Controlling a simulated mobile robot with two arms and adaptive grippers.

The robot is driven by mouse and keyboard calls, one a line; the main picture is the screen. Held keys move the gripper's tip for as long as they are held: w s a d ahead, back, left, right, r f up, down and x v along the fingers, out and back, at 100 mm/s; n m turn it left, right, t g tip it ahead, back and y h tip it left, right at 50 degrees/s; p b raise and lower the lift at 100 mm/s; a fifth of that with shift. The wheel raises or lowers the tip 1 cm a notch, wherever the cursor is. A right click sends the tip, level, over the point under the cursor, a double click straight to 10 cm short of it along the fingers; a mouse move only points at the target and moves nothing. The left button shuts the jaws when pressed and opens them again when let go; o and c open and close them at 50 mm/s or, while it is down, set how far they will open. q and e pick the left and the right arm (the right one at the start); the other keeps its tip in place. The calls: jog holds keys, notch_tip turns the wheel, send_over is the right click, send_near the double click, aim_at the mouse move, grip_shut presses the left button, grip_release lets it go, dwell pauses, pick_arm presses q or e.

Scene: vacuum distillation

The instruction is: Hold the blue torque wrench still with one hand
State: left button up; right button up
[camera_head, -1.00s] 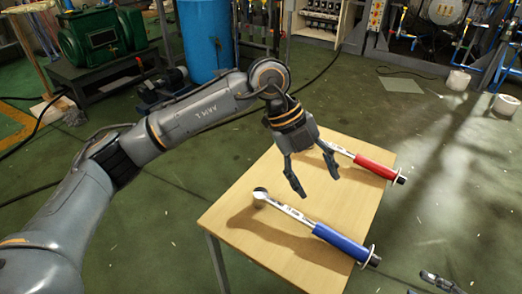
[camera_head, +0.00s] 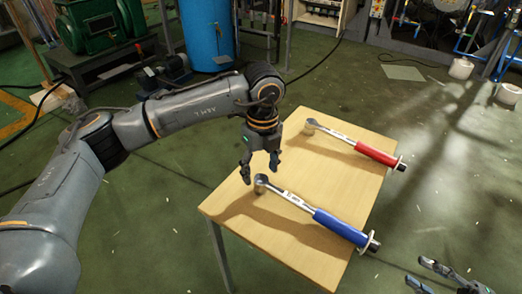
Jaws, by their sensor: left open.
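The blue torque wrench (camera_head: 338,226) lies on the wooden table (camera_head: 345,184), its round metal head (camera_head: 261,184) toward the left and its blue handle toward the right front edge. My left gripper (camera_head: 260,174) is open and points down just above the wrench's head end. Its fingers appear on either side of the head, but I cannot tell whether they touch it. My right gripper (camera_head: 430,275) shows only partly at the bottom right corner, away from the table, with its fingers apart and nothing between them.
A red-handled torque wrench (camera_head: 374,153) lies farther back on the same table. A blue barrel (camera_head: 207,33) and a green motor (camera_head: 88,22) stand behind on the left. The green floor right of the table is mostly clear.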

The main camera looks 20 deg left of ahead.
aim_at(260, 177)
pick_arm(q)
jog(key=shift+f, duration=2.25)
jog(key=shift+s, duration=0.1)
grip_shut()
